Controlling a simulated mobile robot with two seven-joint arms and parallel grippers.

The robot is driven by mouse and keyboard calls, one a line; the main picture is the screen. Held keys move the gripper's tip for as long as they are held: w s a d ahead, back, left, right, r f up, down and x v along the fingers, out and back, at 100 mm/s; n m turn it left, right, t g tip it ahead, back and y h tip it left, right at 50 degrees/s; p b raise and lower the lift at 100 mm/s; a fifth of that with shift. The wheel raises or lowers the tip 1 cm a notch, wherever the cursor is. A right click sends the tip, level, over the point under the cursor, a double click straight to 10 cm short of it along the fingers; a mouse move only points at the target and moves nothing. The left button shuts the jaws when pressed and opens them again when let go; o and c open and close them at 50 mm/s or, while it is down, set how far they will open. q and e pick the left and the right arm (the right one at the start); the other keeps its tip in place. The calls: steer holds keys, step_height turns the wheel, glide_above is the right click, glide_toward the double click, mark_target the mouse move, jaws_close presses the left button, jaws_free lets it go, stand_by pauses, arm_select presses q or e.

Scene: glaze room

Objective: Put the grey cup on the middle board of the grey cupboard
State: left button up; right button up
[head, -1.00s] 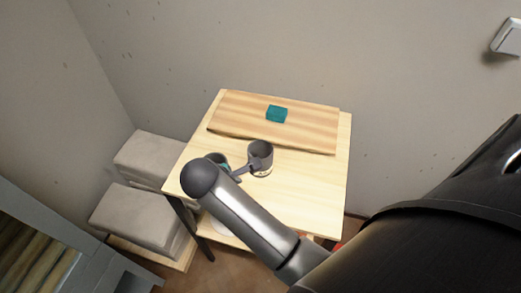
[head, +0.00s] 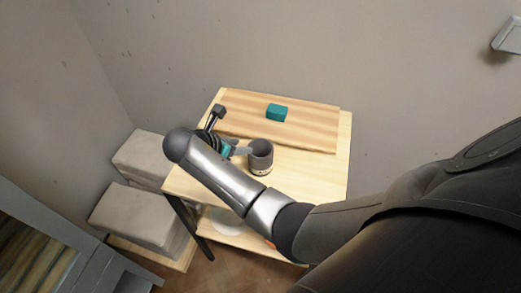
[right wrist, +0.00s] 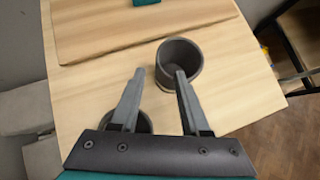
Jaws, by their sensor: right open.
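The grey cup (head: 260,158) stands upright on the light wooden table (head: 310,180); it also shows in the right wrist view (right wrist: 181,58). My right gripper (head: 246,150) is open and empty just left of this cup. In the right wrist view my right fingertips (right wrist: 160,74) are apart, and the right finger overlaps the cup's near side; I cannot tell if they touch. A second dark round vessel (right wrist: 143,122) is partly hidden below the fingers. A grey cupboard-like frame (head: 95,272) is cut off at the lower left; its middle board cannot be made out. My left gripper is not in view.
A striped wooden board (head: 310,125) with a teal block (head: 277,113) lies at the table's back. Grey padded blocks (head: 140,215) are stacked left of the table. A white round thing (head: 226,222) is on the lower shelf. The table's right side is clear.

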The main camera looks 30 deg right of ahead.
mark_target(249, 145)
steer(key=shift+b+x, duration=0.5)
steer(key=shift+x, duration=2.55)
steer(key=shift+w+r, duration=0.1)
steer(key=shift+w, duration=0.05)
steer(key=shift+c, duration=0.4)
jaws_close()
